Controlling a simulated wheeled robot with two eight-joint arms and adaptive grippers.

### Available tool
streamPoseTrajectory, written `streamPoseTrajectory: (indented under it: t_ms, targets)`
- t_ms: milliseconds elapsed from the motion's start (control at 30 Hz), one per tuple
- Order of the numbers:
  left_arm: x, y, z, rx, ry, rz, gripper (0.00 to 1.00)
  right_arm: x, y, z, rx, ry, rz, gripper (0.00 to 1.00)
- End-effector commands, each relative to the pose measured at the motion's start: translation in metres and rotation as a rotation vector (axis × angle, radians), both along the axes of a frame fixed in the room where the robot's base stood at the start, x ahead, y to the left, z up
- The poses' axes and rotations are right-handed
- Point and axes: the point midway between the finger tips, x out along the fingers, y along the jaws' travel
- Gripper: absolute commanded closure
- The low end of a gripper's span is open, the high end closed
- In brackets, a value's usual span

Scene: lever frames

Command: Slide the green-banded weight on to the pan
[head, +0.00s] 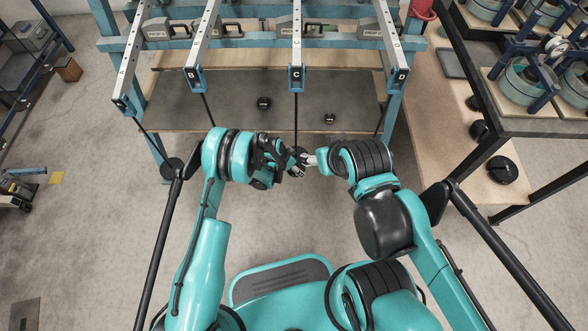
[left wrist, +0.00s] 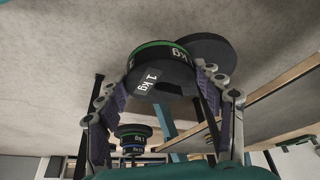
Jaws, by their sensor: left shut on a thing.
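The green-banded weight (left wrist: 158,72) is a dark disc marked 1 kg. In the left wrist view it sits between the two fingers of my left gripper (head: 290,162), which is shut on it. In the head view the gripper and arms largely hide the weight. A plain dark grey disc (left wrist: 207,58), probably the pan, shows right behind the weight; I cannot tell whether they touch. In the head view my left gripper is at the low end of the rod (head: 295,122) under lever C. My right gripper (head: 313,161) is close beside it, its fingers mostly hidden.
Two small dark weights (head: 264,103) (head: 330,118) stand on the grey board behind. A pan (head: 172,168) hangs at the left. Another banded stack (left wrist: 133,138) shows low in the wrist view. Several weights, including one dark weight (head: 502,169), lie on the right bench.

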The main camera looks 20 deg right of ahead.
Motion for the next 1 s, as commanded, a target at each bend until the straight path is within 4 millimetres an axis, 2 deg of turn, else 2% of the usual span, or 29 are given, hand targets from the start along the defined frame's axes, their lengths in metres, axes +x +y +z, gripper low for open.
streamPoseTrajectory:
  t_ms: [167, 1000]
  targets:
    - [0.009, -0.003, 0.001, -0.001, 0.0, 0.001, 0.91, 0.0, 0.0, 0.0, 0.0, 0.0, 0.0, 0.38]
    - [0.015, -0.004, 0.001, -0.001, 0.0, 0.0, 0.91, 0.0, 0.0, 0.0, 0.0, 0.0, 0.0, 0.38]
